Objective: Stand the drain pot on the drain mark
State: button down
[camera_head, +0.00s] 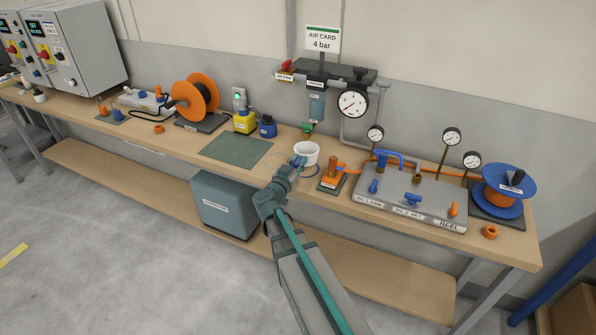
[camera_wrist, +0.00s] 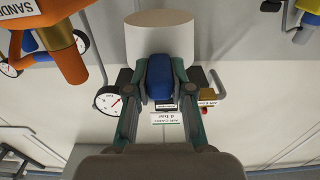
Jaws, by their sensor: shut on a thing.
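The drain pot is a white, round, open-topped cup (camera_head: 306,153) near the front middle of the bench. My gripper (camera_head: 297,163) reaches it from the front. In the wrist view, the white pot (camera_wrist: 158,35) fills the top middle. My gripper (camera_wrist: 158,82) is shut on its blue handle (camera_wrist: 159,76), one finger on each side. I cannot tell whether the pot touches the bench.
An orange fitting on a small block (camera_head: 332,174) stands close to the right of the pot. The grey manifold plate (camera_head: 410,200) with valves is farther right. A green valve (camera_head: 307,130) hangs behind the pot. A green mat (camera_head: 236,151) lies clear to the left.

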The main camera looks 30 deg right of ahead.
jog(key=shift+w+d+f, duration=0.25)
jog(key=shift+w+f, duration=0.25)
jog(key=shift+f, duration=0.1)
jog(key=shift+w+d+f, duration=0.2)
jog(key=shift+w+f, duration=0.25)
jog(key=shift+f, duration=0.15)
notch_tip(320, 180, down, 2)
jog(key=shift+w+p, duration=0.15)
jog(key=shift+p, duration=0.25)
jog(key=shift+f, duration=0.7)
jog(key=shift+f, duration=0.15)
jog(key=c, duration=1)
grip_release()
